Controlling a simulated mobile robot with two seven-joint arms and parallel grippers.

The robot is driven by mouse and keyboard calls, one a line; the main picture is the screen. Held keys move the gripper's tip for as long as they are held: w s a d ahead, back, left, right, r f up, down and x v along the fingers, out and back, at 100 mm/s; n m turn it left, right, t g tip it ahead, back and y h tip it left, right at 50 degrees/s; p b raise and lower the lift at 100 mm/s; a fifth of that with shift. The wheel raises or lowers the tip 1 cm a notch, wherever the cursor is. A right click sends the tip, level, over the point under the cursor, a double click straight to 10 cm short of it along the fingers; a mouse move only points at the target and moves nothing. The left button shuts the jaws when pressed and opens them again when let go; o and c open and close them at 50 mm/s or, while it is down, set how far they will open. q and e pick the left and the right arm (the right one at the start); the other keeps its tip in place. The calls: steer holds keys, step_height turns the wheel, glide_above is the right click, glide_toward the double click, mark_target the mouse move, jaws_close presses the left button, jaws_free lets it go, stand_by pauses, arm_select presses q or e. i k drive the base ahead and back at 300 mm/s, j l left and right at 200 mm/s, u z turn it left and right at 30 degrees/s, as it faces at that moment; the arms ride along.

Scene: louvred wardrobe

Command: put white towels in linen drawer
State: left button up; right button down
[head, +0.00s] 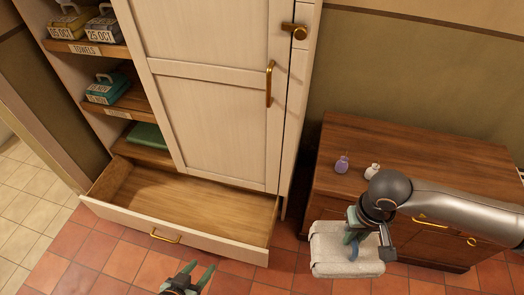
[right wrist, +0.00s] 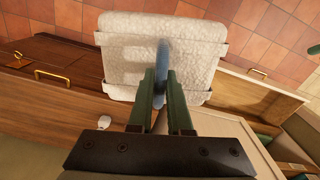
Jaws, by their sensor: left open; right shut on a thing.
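A white towel bundle (head: 338,256) hangs from my right gripper (head: 356,232) in front of the wooden chest, above the tiled floor. In the right wrist view the bundle (right wrist: 205,60) shows white straps, and the green fingers of my right gripper (right wrist: 163,90) are shut at its blue-grey handle (right wrist: 162,55). The linen drawer (head: 185,205) at the wardrobe's bottom is pulled out and its visible floor is bare. My left gripper (head: 190,275) is open and empty, in front of the drawer at the bottom edge of the head view.
The wardrobe door (head: 215,95) is shut above the drawer. Shelves at left hold labelled cases (head: 105,88) and a green folded item (head: 146,136). A wooden chest (head: 420,150) at right carries a purple bottle (head: 342,164) and a white one (head: 372,171).

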mark_target(218, 230)
steer(key=j+u, duration=0.2)
steer(key=j, duration=0.6)
steer(key=i+j+u, duration=0.1)
steer(key=j, duration=0.25)
steer(key=i+j+u, duration=0.1)
steer(key=i+j, duration=0.2)
